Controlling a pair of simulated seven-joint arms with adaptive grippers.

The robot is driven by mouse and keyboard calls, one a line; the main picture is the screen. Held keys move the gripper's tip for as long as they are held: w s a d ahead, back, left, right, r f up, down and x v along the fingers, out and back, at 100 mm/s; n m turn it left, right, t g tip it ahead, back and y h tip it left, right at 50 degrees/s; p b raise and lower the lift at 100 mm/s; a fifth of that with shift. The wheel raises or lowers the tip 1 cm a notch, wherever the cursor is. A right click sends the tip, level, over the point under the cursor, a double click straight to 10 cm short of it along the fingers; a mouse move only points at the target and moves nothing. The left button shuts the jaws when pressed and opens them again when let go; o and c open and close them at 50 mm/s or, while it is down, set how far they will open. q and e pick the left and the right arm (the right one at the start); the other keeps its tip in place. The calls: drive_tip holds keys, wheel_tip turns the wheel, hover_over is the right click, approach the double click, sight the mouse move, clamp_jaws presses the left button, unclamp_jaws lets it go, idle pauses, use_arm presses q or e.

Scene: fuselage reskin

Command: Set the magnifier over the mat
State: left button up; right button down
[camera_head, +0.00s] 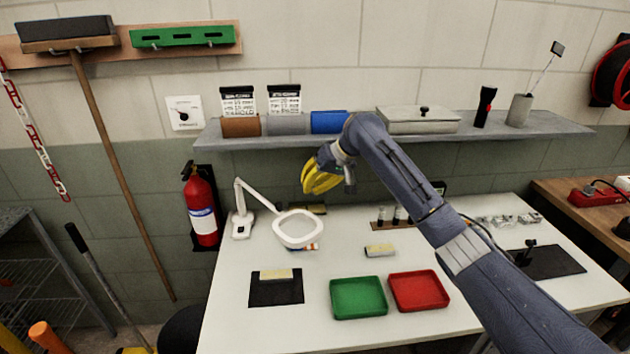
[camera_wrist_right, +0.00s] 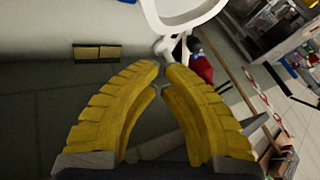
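The magnifier is a white ring lens (camera_head: 297,228) on a jointed white arm, with its base at the left back of the white table. Its ring also shows at the top of the right wrist view (camera_wrist_right: 188,8). The black mat (camera_head: 289,297) lies at the table's front left, with a pale yellow block on it. The ring is behind the mat, not above it. My right gripper (camera_head: 309,188) has yellow fingers and hangs above and behind the ring, apart from it. Its fingertips (camera_wrist_right: 161,66) look close together with nothing seen held; their opening is unclear. My left gripper is out of view.
A green tray (camera_head: 358,314) and a red tray (camera_head: 418,307) stand right of the mat. A pale block (camera_head: 380,250) lies behind them. A loaded shelf (camera_head: 365,135) runs along the wall. A fire extinguisher (camera_head: 202,205) hangs left of the table.

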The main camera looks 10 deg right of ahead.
drive_tip(key=a+f, duration=0.4)
drive_tip(key=a, duration=0.2)
drive_tip(key=shift+w+a, duration=0.25)
drive_tip(key=shift+w, duration=0.2)
drive_tip(key=shift+f, duration=0.1)
